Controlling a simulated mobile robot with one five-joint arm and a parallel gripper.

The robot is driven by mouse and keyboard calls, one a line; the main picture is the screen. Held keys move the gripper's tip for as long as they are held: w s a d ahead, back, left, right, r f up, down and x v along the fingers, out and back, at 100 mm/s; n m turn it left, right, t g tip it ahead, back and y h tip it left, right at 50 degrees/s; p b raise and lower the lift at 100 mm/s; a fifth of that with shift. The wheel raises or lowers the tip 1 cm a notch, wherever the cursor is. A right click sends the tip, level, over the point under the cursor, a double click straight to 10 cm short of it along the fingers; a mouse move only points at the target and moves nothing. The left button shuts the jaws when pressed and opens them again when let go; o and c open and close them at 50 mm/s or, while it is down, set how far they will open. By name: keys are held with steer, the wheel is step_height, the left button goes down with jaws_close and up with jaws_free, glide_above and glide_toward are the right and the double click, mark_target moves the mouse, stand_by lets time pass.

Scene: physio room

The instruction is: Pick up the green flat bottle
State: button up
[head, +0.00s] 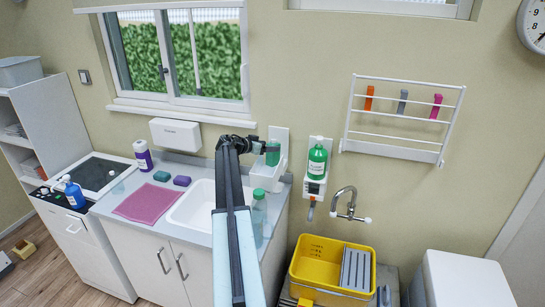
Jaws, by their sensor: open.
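A green bottle (273,155) stands in a white wall holder (275,177) right of the sink. My gripper (268,148) is open, reaching in from the left at this bottle's upper part. It partly covers the bottle, and I cannot tell whether the fingers touch it. Another green bottle (317,161), with a pale label, stands upright in a second white wall holder (314,188) further right. I cannot tell from this view which of the two is flat.
A clear teal bottle (259,212) stands on the counter close to my arm. The sink (190,207) is left of my arm. A wall tap (346,205) sits above a yellow crate (308,283) at the right. A white rack (400,113) hangs higher up.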

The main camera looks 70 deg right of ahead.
steer(key=d+f, duration=0.1)
steer(key=d+f+b, duration=0.1)
steer(key=d, duration=0.1)
steer(key=shift+s, duration=0.35)
steer(key=shift+s+d+f, duration=0.1)
steer(key=shift+s+d, duration=0.1)
steer(key=shift+d, duration=0.2)
steer(key=shift+a, duration=0.1)
jaws_close()
steer(key=r+p, duration=0.5)
steer(key=r, duration=0.1)
steer(key=r+p, duration=0.6)
steer(key=shift+a, duration=0.2)
steer(key=shift+a+r+p, duration=0.1)
steer(key=shift+a+p, duration=0.2)
steer(key=shift+p, duration=0.05)
steer(key=s+a, duration=0.1)
steer(key=a, duration=1.8)
steer(key=shift+f, duration=0.25)
